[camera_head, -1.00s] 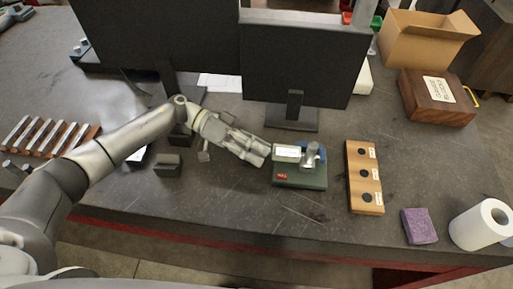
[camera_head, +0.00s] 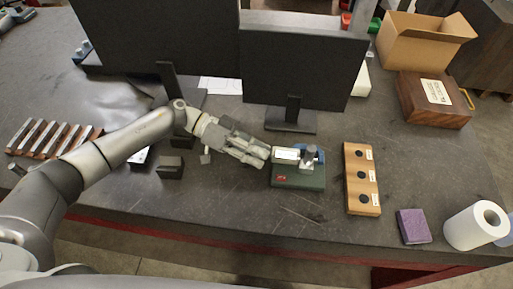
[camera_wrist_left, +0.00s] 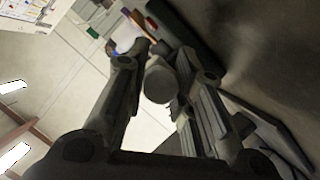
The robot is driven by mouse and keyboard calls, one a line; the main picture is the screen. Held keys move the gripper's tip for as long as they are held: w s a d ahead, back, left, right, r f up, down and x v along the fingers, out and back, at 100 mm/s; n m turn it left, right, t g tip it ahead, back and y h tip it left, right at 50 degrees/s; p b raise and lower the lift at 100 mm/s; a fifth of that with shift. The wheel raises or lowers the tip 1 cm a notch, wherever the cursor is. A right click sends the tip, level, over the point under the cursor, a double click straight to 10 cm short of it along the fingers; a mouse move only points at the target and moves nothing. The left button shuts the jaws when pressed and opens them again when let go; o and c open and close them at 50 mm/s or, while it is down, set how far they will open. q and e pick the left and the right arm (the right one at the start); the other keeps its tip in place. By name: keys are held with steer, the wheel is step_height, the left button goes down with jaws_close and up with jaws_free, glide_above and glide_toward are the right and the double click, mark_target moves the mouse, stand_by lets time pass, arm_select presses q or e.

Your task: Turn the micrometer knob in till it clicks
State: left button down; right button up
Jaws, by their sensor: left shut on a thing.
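The micrometer (camera_head: 288,154) lies across a dark green base (camera_head: 299,178) on the table, with a silver upright part and a blue part at its right. My left gripper (camera_head: 265,156) comes in from the left and is shut on the micrometer's knob at its left end. In the left wrist view the round grey end of the knob (camera_wrist_left: 159,84) shows between the two fingers (camera_wrist_left: 158,62). The fingers hide most of the knob in the head view. My right gripper is in neither view.
A wooden block with three dark holes (camera_head: 362,178) stands right of the base. A purple block (camera_head: 413,226) and a white paper roll (camera_head: 476,225) are further right. Monitors (camera_head: 303,70) stand behind. A small dark block (camera_head: 170,167) is left of the gripper.

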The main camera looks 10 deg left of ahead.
arm_select(q)
steer(key=shift+r+m+t+p, duration=0.15)
steer(key=shift+m+t+p, duration=0.45)
steer(key=shift+m+p, duration=0.4)
steer(key=shift+m+t+p, duration=0.4)
steer(key=shift+m, duration=0.1)
steer(key=c, duration=1.2)
jaws_free()
steer(key=shift+c, duration=0.2)
steer(key=s+v, duration=0.1)
steer(key=v, duration=1.1)
steer(key=shift+w, duration=0.45)
